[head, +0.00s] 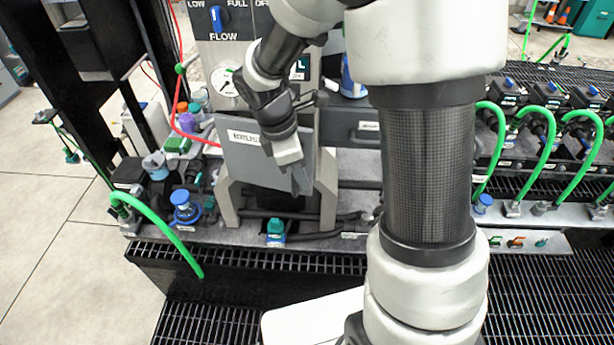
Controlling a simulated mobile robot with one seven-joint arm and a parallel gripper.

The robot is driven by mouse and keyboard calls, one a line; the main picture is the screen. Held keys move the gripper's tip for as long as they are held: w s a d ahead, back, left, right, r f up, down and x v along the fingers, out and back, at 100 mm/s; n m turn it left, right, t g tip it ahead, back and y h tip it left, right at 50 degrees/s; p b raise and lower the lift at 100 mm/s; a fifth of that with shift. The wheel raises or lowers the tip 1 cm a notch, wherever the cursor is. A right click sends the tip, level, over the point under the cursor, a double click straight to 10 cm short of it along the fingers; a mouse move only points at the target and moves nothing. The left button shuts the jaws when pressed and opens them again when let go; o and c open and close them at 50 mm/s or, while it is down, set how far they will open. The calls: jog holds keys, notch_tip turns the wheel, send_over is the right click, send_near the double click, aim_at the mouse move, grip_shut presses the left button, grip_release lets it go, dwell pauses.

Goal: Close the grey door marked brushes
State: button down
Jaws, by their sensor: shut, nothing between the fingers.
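The grey door (245,165) is a flat panel with a white label, partly covered by my gripper, near the left middle of the head view. It stands at an angle to the grey frame (328,190) around it, so it looks at least partly open. My gripper (300,182) is shut and empty, pointing down in front of the door's right part. Its fingers overlap the door in the picture; I cannot tell whether they touch it.
A gauge panel (232,50) with a blue flow knob stands above the door. Bottles and a blue-capped fitting (185,207) crowd the left, near a green hose (165,235). A teal-capped fitting (276,230) stands below. Black valves with green hoses (545,150) line the right.

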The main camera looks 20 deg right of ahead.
jog(key=d+v, duration=0.2)
jog(key=v, duration=0.6)
jog(key=s+a+r+m+t+b, duration=0.1)
jog(key=a+m+b, duration=0.35)
jog(key=m, duration=0.85)
jog(key=s+a+m+t+b, duration=0.1)
jog(key=a+m+t+b, duration=0.3)
jog(key=m, duration=0.9)
jog(key=w+d+f+g+b, duration=0.1)
jog(key=w+d+f, duration=0.4)
jog(key=f, duration=0.5)
jog(key=shift+d+g+y+b, duration=0.3)
jog(key=shift+d+g, duration=0.15)
jog(key=shift+g, duration=0.15)
jog(key=shift+w, duration=0.1)
